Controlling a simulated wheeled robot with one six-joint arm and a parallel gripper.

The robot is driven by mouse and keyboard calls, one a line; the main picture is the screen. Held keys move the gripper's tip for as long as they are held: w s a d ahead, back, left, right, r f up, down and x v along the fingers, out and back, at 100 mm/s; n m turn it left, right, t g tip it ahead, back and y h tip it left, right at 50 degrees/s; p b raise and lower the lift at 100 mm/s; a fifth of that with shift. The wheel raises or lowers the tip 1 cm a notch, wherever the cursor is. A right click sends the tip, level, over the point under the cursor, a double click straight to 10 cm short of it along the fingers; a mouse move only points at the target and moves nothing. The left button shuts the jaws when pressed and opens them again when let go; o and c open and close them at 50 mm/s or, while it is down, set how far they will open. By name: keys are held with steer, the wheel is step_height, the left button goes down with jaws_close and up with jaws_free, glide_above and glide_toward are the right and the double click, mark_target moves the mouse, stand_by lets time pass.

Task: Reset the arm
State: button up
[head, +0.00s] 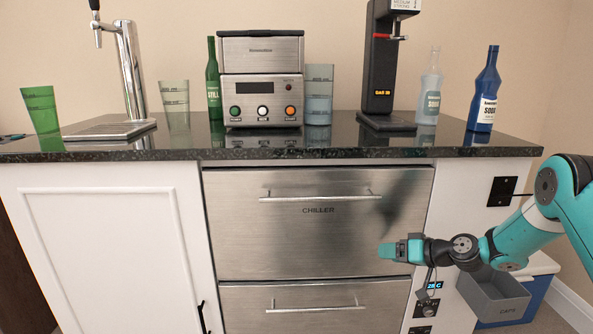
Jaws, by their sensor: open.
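My gripper (392,251) is in front of the chiller's upper drawer, on its right side. The arm reaches in from the right edge, teal and dark, with the gripper pointing left. I see nothing held in it, and its fingers overlap in this view. The chiller's upper drawer (260,237) is shut, with a bar handle (320,197) above and left of my gripper. The lower drawer (250,318) is also shut.
The dark counter (310,152) bears a tap, an appliance (262,80), a black dispenser (382,75), cups, a green bottle (213,80) and a blue soda bottle (485,90). A grey caps bin (497,300) stands below my arm.

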steer(key=s+a+r+n+g+h, duration=0.1)
steer(key=s+a+r+n+g, duration=0.15)
steer(key=s+a+r, duration=0.5)
steer(key=s+a+r+n+g+h, duration=0.1)
steer(key=s+a+r+g, duration=0.3)
steer(key=s+r, duration=0.55)
steer(key=s+d+r+g+h, duration=0.1)
steer(key=s+r+g+h, duration=0.2)
steer(key=s, duration=2.2)
step_height(320, 180, up, 27)
steer(key=t+h+p, duration=0.1)
steer(key=p, duration=2.5)
steer(key=shift+w+f+n, duration=0.15)
steer(key=shift+w+n, duration=0.15)
steer(key=shift+n, duration=0.05)
